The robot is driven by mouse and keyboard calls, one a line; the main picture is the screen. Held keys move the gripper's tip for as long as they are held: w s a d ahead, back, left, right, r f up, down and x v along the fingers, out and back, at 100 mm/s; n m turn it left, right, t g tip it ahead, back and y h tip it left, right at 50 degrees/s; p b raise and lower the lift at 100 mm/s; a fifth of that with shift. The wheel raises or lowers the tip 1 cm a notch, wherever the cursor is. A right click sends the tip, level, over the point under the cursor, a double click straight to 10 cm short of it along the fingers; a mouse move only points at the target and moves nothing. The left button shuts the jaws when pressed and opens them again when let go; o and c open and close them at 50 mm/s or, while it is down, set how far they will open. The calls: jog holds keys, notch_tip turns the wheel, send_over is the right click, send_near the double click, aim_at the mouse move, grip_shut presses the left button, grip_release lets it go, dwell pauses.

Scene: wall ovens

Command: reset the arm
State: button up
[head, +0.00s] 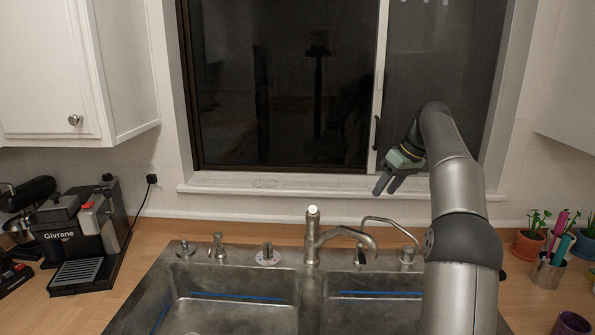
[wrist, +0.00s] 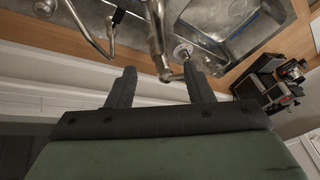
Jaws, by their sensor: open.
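My arm rises at the right of the head view, in front of the window. My gripper (head: 382,188) hangs in the air before the window sill, above and behind the sink's faucet. In the wrist view my gripper (wrist: 160,88) shows two dark fingers spread apart with nothing between them. The gripper is open and empty. The faucet (head: 313,238) stands behind the sink, and it also shows beyond the fingers in the wrist view (wrist: 157,35). The gripper appears apart from it.
A double steel sink (head: 235,315) fills the front middle. A coffee machine (head: 85,235) stands at the left. Potted plants (head: 528,245) and a pen cup (head: 548,272) stand at the right. A white cabinet (head: 60,70) hangs upper left. The air before the window (head: 280,90) is clear.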

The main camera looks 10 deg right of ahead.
jog(key=s+a+f+m+g+h, duration=0.1)
jog(key=s+a+f, duration=0.1)
jog(key=s+a, duration=0.55)
jog(key=s+a+f+m+g+h, duration=0.15)
jog(key=s+a, duration=0.25)
jog(key=a, duration=0.6)
jog(key=s+a+f, duration=0.2)
jog(key=s+f, duration=0.3)
jog(key=s, duration=0.3)
jog(key=s+a+f+m+h+b, duration=0.1)
jog(key=s+a+f, duration=0.2)
jog(key=s, duration=0.6)
jog(key=s+a+f+m, duration=0.1)
jog(key=s+a+f, duration=0.1)
jog(key=s+f, duration=0.6)
jog(key=shift+s+a, duration=0.15)
jog(key=shift+s, duration=0.55)
jog(key=shift+f, duration=0.1)
